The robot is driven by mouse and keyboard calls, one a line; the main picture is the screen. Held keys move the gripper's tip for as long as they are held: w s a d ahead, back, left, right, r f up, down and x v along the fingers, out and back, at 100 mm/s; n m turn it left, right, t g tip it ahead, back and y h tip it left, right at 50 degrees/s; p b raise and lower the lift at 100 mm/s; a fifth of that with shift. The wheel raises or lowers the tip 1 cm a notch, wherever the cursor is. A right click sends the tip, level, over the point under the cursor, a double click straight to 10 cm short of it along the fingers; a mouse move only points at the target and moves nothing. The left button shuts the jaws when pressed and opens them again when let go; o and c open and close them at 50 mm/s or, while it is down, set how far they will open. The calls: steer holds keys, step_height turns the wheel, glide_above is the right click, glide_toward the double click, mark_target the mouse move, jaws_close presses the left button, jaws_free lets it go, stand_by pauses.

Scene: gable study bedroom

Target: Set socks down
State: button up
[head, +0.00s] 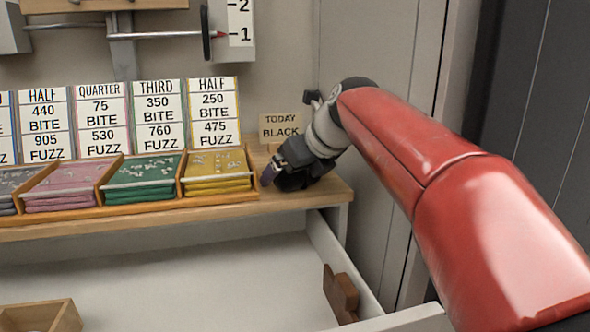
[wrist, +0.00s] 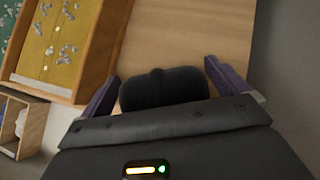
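A dark, rounded bundle (wrist: 163,92), which looks like the black socks, sits between the two purple fingers of my gripper (wrist: 162,80) in the wrist view. In the head view my gripper (head: 280,172) is low over the right end of the wooden shelf top (head: 322,192), beside the tray of yellow swatches. Whether the bundle touches the wood is hidden by the hand.
A wooden tray (head: 222,197) holds stacks of coloured swatches just left of my gripper. A small "TODAY BLACK" sign (head: 281,127) stands behind it. Below is an open white drawer (head: 200,277) with a wooden box (head: 42,315). A wall (wrist: 290,80) is close on the right.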

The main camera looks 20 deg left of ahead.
steer(key=shift+r, duration=0.15)
steer(key=shift+s+d+r, duration=0.1)
steer(key=shift+r, duration=0.15)
steer(key=p+v, duration=0.1)
steer(key=v, duration=1)
steer(key=shift+d, duration=0.25)
steer(key=shift+s, duration=0.15)
